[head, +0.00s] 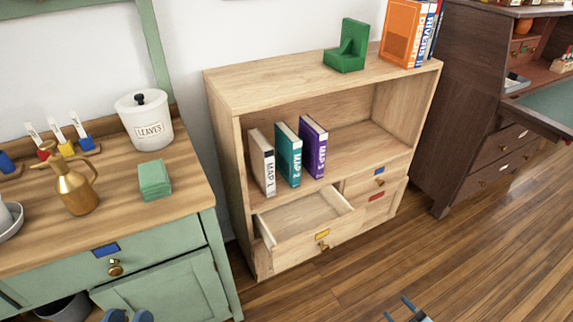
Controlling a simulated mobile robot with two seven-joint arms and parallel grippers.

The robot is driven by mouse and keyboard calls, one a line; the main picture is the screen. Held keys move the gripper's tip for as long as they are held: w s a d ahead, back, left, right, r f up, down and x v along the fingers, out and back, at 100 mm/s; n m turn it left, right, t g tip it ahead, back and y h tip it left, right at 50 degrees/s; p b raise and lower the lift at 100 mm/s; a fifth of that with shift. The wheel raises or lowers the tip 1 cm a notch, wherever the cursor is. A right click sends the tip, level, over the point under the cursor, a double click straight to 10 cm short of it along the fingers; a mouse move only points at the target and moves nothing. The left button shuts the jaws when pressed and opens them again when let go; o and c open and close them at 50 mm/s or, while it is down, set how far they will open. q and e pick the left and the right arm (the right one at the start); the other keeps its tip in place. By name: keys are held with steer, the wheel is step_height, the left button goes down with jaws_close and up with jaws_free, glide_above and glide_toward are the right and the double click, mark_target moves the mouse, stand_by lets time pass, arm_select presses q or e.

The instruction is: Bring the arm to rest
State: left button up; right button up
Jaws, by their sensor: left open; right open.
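My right gripper (399,307) shows at the bottom edge, over the wooden floor and in front of the bookcase. Its two thin fingers are apart and nothing is seen between them. The rest of both arms is out of view.
A wooden bookcase (300,82) holds several books; its lower left drawer (305,239) is pulled out and empty. A green cabinet (160,250) with a jug (78,192) and white canister (146,121) stands left. A dark desk (468,120) stands right. Floor (480,250) lower right is clear.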

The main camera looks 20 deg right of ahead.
steer(key=w+a+r+n+g+y, duration=0.1)
steer(key=w+a+r+y, duration=0.2)
steer(key=a+r, duration=0.45)
steer(key=w+a+r+n+g+y, duration=0.1)
steer(key=w+a+r+y, duration=0.15)
steer(key=a+r, duration=0.45)
steer(key=a+r+m+t, duration=0.1)
steer(key=a+r+m, duration=0.2)
steer(key=a+r, duration=0.75)
steer(key=a+r+m+t, duration=0.1)
steer(key=a+r+m, duration=0.2)
steer(key=a+r, duration=0.75)
arm_select(q)
steer(key=s+a+r+g+y+p, duration=0.4)
steer(key=a+r+p, duration=0.3)
steer(key=p, duration=2.8)
steer(key=shift+r+g+y+p, duration=0.3)
steer(key=shift+g+y, duration=0.2)
steer(key=shift+g, duration=0.4)
arm_select(e)
steer(key=s+d+r+g+h, duration=0.4)
steer(key=d+r+g, duration=0.2)
steer(key=d+r, duration=0.4)
steer(key=shift+s+d+g+h, duration=0.15)
steer(key=shift+s+g+h, duration=0.15)
steer(key=shift+h, duration=0.05)
